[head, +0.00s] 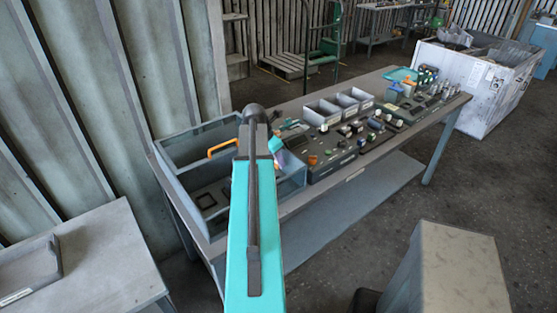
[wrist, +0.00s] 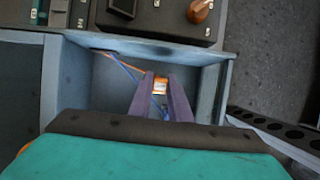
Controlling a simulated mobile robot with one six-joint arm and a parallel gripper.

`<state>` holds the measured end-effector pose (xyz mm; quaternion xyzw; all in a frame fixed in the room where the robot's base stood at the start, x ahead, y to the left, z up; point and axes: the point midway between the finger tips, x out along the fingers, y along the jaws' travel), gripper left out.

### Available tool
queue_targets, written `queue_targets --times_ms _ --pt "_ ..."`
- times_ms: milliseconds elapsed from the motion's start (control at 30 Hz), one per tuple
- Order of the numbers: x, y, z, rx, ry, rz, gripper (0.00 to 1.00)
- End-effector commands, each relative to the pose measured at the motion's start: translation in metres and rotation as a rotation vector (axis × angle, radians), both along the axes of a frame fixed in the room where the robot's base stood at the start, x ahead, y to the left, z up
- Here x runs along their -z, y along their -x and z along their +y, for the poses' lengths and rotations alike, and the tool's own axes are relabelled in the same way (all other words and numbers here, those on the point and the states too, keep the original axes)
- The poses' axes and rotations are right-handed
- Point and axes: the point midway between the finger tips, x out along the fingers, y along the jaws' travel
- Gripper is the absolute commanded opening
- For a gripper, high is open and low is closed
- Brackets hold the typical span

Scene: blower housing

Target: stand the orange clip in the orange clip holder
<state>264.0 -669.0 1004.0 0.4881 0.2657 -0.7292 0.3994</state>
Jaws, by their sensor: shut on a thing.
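My gripper (wrist: 161,80) is shut on a small orange piece with a pale face, which I take for the orange clip (wrist: 160,86). In the wrist view it sits between the two purple fingertips, above a grey-walled compartment. In the head view my arm covers much of this area, and the clip cannot be made out. I cannot identify the orange clip holder for certain. An orange-brown round part (head: 312,160) stands on the dark board beyond the bin; it also shows at the top of the wrist view (wrist: 200,10).
The grey-blue open bin (head: 185,137) has walls around my gripper and an orange handle (head: 222,148). Orange and blue wires (wrist: 122,65) lie in the compartment. A dark board (head: 330,165) with several parts and grey trays (head: 322,112) fill the bench beyond.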

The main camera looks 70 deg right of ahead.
Motion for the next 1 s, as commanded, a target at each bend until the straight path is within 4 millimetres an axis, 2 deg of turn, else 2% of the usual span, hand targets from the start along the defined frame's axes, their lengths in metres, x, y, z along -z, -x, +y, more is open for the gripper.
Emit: queue_targets --times_ms 533,1000 --pt "0.043 0.001 0.000 0.001 0.000 0.000 0.04" --pt "0.050 0.001 -0.001 0.002 0.000 0.000 0.04"
